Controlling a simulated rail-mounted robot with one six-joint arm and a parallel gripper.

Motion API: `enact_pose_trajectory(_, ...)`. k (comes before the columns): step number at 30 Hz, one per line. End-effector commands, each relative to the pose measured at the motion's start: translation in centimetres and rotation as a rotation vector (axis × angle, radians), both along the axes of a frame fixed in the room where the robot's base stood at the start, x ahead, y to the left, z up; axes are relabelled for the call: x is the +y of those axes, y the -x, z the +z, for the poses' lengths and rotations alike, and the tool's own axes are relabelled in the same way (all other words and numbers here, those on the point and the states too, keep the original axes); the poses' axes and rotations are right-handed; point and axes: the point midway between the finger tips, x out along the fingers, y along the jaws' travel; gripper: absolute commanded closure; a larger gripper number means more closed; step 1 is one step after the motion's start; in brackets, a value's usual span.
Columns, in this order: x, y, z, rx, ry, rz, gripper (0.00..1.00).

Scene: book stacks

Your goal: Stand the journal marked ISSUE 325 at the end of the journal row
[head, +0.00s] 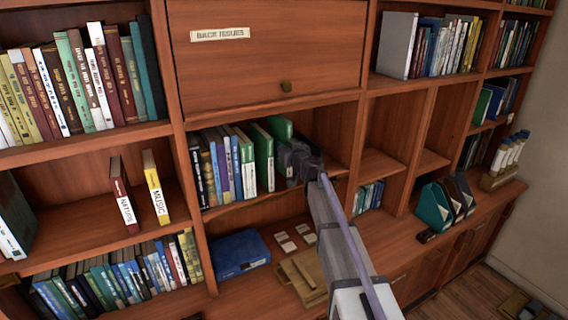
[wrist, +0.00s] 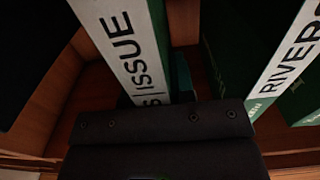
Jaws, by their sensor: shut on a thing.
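My gripper (head: 300,158) is inside the shelf bay below the closed cabinet door, at the right end of the journal row (head: 222,165). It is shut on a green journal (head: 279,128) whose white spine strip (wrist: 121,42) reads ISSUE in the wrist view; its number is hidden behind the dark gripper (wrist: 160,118). The held journal looks roughly upright. A green journal marked RIVERS (wrist: 284,65) stands beside it with a gap between them. The frames do not clearly show whether the held journal's base touches the shelf.
A closed door labelled BACK ISSUES (head: 265,50) hangs above the bay. The shelf is bare to the right of my gripper, up to an upright divider (head: 358,130). Below are a blue box (head: 240,253), several small cards (head: 285,241) and tan boards (head: 303,278).

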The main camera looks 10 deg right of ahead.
Motion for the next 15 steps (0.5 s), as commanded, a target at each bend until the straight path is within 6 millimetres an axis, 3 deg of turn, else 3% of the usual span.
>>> enact_pose_trajectory(5,0.0,0.0,-0.7,0.0,0.0,0.0,1.0)
enact_pose_trajectory(10,0.0,0.0,-4.3,0.0,0.0,0.0,1.0)
enact_pose_trajectory(15,0.1,-0.4,-4.0,0.0,0.0,0.0,1.0)
